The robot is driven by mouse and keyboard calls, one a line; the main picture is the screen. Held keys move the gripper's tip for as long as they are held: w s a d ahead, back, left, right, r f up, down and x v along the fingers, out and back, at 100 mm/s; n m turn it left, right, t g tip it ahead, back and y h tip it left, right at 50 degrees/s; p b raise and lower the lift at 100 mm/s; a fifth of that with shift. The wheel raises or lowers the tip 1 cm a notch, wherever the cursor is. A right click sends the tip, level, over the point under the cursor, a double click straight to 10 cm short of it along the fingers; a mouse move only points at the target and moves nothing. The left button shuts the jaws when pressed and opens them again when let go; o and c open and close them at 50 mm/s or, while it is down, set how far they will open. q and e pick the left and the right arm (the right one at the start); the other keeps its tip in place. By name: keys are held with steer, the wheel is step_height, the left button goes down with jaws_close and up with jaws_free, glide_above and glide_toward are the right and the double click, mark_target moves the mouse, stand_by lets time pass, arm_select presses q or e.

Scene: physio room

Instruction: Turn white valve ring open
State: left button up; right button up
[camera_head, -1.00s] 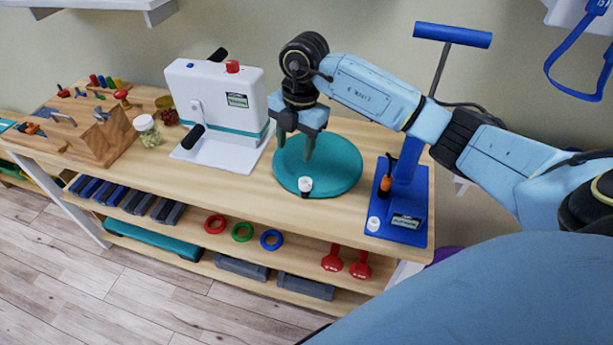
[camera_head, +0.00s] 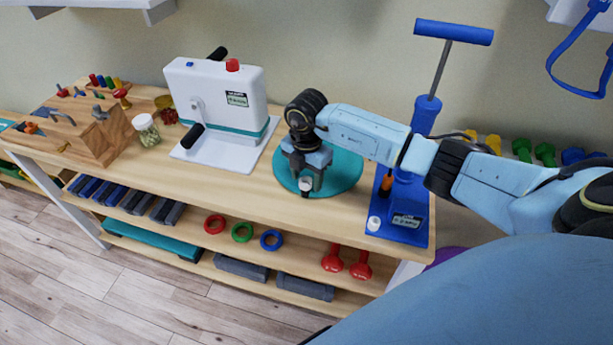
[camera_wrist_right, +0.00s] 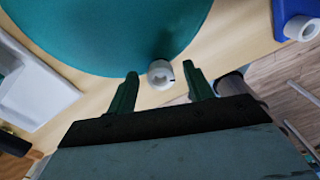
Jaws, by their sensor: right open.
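The white valve ring (camera_head: 306,184) sits at the front edge of the teal disc (camera_head: 345,174) on the wooden table, and shows a dark mark on its rim in the right wrist view (camera_wrist_right: 160,73). My right gripper (camera_head: 307,183) is open and points down at the ring. In the right wrist view its two fingertips (camera_wrist_right: 163,74) flank the ring, with a gap on each side; I cannot tell whether they are level with it in height. The fingers partly cover the ring and disc in the head view. My left gripper is not in view.
A blue pump (camera_head: 404,205) with a tall handle stands right of the disc, a small white cap (camera_head: 373,223) on its base. A white crank machine (camera_head: 222,110) stands left. A jar (camera_head: 146,130) and wooden peg block (camera_head: 90,139) are further left. Table front is clear.

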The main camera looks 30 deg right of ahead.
steer(key=shift+f, duration=0.15)
steer(key=shift+c, duration=0.3)
steer(key=c, duration=0.9)
steer(key=shift+n, duration=0.4)
steer(key=n, duration=0.4)
steer(key=shift+w+n+b, duration=0.1)
steer(key=shift+n+b, duration=0.2)
steer(key=n+b, duration=0.1)
steer(key=n, duration=0.4)
steer(key=shift+a, duration=0.15)
steer(key=shift+n, duration=0.3)
